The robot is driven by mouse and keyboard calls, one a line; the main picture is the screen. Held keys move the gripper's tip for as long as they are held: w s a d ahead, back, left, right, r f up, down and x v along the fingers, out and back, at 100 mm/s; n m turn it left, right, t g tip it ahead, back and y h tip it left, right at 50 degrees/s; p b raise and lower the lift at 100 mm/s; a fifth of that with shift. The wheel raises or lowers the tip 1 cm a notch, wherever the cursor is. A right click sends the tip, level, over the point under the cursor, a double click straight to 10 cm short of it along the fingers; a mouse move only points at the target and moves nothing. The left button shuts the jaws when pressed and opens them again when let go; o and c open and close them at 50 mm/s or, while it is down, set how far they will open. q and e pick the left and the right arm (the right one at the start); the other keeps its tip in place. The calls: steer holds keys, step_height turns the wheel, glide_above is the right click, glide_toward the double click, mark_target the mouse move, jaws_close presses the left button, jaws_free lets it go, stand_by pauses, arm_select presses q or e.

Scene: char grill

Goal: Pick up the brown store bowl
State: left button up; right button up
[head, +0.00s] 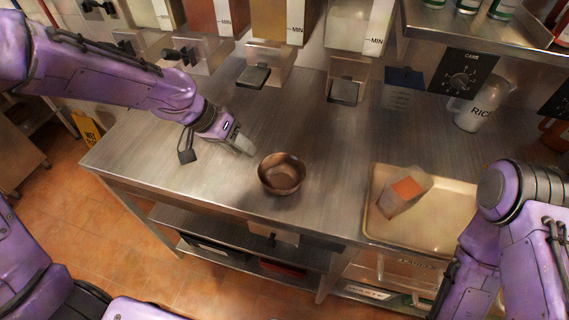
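The brown bowl (281,174) stands upright on the steel counter (330,205), near its front edge and left of the tray. It looks empty. My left gripper (216,152) is just to the left of the bowl, low over the counter. Its fingers are spread apart, one towards the bowl and one out to the left, with nothing between them. It does not appear to touch the bowl. My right arm comes in at the right edge, but its gripper is out of view.
A metal tray (455,213) on the right holds a carton (404,191). Dispensers with black levers (343,91) line the back. The counter is clear around the bowl, and a lower shelf (235,228) runs underneath.

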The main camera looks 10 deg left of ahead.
mark_target(264, 165)
arm_select(q)
steer(key=x, duration=0.6)
steer(key=p+x, duration=0.1)
steer(key=x, duration=0.2)
steer(key=shift+s+d+f, duration=0.25)
steer(key=shift+s, duration=0.05)
jaws_close()
